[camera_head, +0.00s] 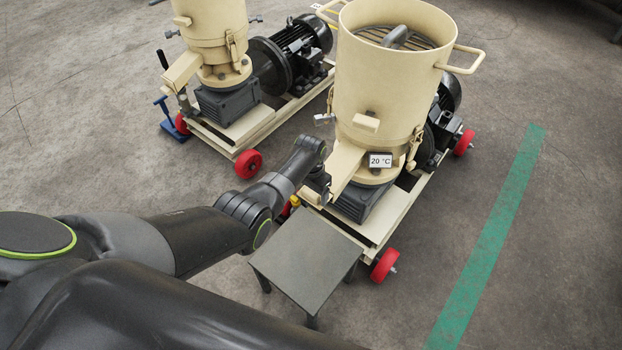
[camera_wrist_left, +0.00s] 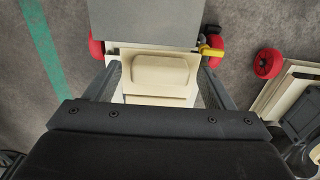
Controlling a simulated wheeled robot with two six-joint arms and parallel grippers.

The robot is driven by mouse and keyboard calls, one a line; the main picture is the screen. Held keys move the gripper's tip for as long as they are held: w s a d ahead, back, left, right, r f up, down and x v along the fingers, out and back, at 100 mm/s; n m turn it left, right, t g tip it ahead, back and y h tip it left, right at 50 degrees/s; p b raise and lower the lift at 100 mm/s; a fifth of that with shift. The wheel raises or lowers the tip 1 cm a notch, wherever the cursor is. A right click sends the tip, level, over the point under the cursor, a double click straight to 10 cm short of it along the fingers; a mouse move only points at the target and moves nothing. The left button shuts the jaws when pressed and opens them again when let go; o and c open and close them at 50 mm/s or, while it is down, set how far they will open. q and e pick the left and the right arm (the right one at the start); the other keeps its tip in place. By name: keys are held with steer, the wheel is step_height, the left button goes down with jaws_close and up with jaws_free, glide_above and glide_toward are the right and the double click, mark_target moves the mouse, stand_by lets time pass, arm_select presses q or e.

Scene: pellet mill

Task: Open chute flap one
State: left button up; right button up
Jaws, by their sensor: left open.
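The nearer cream pellet mill (camera_head: 385,85) has a sloping discharge chute (camera_head: 345,165) low on its front left. My left gripper (camera_head: 322,197) is at the lower end of this chute and partly covers it. In the left wrist view, a cream chute flap (camera_wrist_left: 160,72) with a rounded raised panel lies between the two fingers of my open left gripper (camera_wrist_left: 162,82). The fingers stand on either side of it, and I cannot tell whether they touch it. No number shows on the flap. My right gripper is not in view.
A small grey table (camera_head: 305,262) stands below the chute. A second cream mill (camera_head: 213,35) stands behind on the left. Red wheels (camera_head: 384,265) stick out from the nearer mill's frame. A green floor stripe (camera_head: 490,240) runs along clear floor on the right.

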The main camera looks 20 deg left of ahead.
mark_target(311, 192)
arm_select(q)
step_height(311, 192, up, 8)
steer(key=p, duration=0.2)
steer(key=shift+s+r+p, duration=0.1)
steer(key=shift+r+p, duration=0.1)
steer(key=shift+p, duration=0.1)
step_height(311, 192, up, 9)
steer(key=shift+s+p, duration=0.15)
steer(key=shift+p, duration=0.2)
steer(key=shift+a+f, duration=0.15)
steer(key=shift+f, duration=0.1)
